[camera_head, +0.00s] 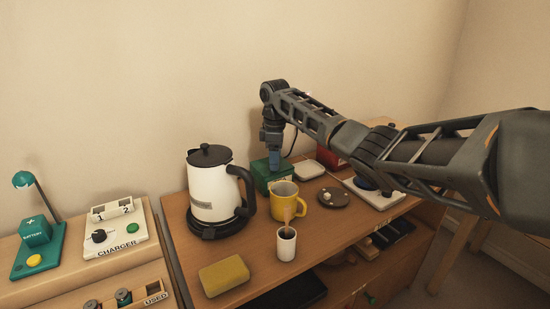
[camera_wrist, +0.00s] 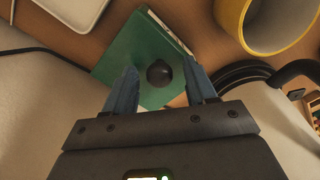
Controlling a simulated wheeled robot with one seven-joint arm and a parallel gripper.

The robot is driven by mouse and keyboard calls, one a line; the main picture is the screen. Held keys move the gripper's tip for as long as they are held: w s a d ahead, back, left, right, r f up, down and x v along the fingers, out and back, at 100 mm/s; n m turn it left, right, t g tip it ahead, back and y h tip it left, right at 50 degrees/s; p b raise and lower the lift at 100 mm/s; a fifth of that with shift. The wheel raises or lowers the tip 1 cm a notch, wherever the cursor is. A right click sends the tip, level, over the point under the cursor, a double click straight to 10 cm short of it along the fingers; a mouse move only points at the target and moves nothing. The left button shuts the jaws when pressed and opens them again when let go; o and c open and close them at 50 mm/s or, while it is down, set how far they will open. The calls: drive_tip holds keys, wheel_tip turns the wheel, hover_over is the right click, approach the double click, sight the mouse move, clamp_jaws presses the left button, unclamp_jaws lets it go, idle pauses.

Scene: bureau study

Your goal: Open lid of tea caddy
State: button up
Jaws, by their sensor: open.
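The tea caddy is a green box (camera_head: 262,178) at the back of the wooden desk, behind the yellow mug. In the wrist view its flat green lid (camera_wrist: 138,50) has a round dark knob (camera_wrist: 158,73) near the centre. My gripper (camera_head: 272,165) points down over the caddy. In the wrist view its two blue fingers (camera_wrist: 163,84) are open, one on each side of the knob. I cannot tell whether either finger touches the knob or the lid. The lid looks closed. Part of the caddy is hidden behind the mug and my gripper.
A yellow mug (camera_head: 297,210) stands close in front of the caddy, and a white kettle (camera_head: 212,190) stands to its left. A white cup (camera_head: 286,244), a yellow sponge (camera_head: 224,276) and a dark round disc (camera_head: 334,197) are nearby. A white box (camera_head: 308,169) lies to the right.

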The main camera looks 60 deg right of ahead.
drive_tip(key=shift+c, duration=0.2)
clamp_jaws()
idle(0.4)
